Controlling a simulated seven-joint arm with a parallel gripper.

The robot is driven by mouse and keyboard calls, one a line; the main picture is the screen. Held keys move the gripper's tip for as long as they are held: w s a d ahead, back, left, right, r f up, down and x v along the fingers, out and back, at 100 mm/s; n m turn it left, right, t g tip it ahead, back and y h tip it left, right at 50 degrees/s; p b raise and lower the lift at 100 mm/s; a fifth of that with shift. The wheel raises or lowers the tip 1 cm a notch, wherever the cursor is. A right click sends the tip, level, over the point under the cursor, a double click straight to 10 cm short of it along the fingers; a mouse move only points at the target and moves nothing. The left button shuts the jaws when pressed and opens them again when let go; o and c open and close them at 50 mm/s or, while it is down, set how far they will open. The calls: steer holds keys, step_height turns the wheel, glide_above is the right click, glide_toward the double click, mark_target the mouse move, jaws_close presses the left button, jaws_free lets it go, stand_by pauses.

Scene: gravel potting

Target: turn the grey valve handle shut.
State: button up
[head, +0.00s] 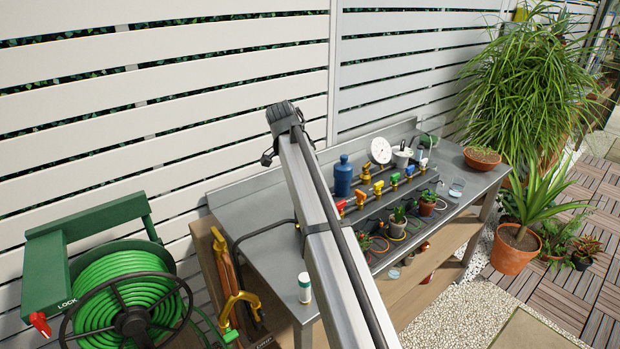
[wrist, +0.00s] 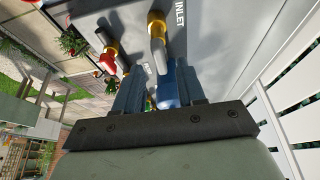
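In the wrist view, a grey handle (wrist: 159,56) sits below a brass fitting (wrist: 156,22) near the word INLET on a grey surface. My gripper (wrist: 160,78) is open, its two dark blue-grey fingers apart. The grey handle shows just ahead of the gap between the fingertips. I cannot tell whether either finger touches it. A blue object (wrist: 169,84) shows in the gap, partly hidden by the fingers. In the head view I cannot make out the grey handle or the gripper; my arm crosses the middle of the picture.
The metal bench (head: 262,262) carries a row of valves with coloured handles, including a yellow one (head: 378,186). A blue bottle (head: 343,175) and a round gauge (head: 381,150) stand near the back. Small potted plants line the front. A green hose reel (head: 128,300) stands at left.

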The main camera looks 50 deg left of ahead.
steer(key=v, duration=1.1)
steer(key=shift+r, duration=0.2)
steer(key=shift+s, duration=0.15)
